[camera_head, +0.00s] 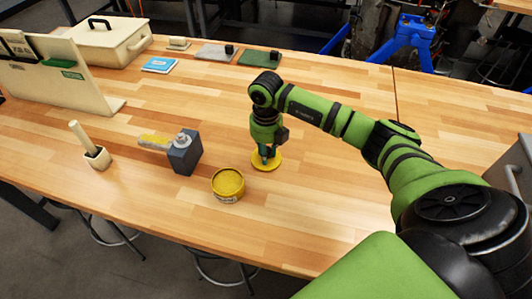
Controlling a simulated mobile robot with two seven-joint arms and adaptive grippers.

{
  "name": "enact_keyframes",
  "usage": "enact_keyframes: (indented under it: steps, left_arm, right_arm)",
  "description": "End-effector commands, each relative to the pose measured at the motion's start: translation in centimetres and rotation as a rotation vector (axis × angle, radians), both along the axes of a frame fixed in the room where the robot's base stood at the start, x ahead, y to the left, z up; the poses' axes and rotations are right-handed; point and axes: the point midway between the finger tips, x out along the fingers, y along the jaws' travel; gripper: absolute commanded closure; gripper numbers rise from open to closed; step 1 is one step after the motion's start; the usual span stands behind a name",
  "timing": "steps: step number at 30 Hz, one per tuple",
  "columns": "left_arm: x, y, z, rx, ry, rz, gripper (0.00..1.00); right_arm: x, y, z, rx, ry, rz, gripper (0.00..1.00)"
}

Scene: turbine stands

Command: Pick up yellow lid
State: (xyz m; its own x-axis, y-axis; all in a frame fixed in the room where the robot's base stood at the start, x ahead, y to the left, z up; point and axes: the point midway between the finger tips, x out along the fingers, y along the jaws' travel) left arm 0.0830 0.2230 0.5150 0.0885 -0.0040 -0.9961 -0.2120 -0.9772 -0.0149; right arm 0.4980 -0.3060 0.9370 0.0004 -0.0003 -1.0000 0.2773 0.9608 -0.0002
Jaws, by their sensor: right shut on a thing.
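A round yellow lid (266,164) is at the middle of the wooden table, under my right gripper (265,157). The right gripper points straight down and is shut on the lid's top. I cannot tell whether the lid is touching the table or just above it. A yellow tin (228,186) stands upright close by, to the lid's lower left. My left gripper is not in view.
A dark grey block (184,153) with a yellow-handled piece stands left of the tin. A mortar with pestle (96,157) is farther left. A cream case (105,40), blue booklet (160,64) and flat plates lie at the back. The table (330,190) right of the lid is clear.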

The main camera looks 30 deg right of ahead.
Motion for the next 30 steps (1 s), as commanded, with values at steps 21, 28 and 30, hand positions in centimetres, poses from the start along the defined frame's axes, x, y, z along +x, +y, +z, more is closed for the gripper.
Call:
enact_keyframes:
  steps: [21,28,30]
  left_arm:
    - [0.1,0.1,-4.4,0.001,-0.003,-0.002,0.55]
    - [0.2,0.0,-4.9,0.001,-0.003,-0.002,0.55]
    - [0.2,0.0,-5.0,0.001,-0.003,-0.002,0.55]
  right_arm:
    - [-6.9,2.8,8.2,-0.003,-0.005,0.006,1.0]
    - [-9.9,4.1,10.4,-0.001,-0.003,0.001,1.0]
    - [-10.3,4.3,10.7,-0.001,-0.003,0.0,1.0]
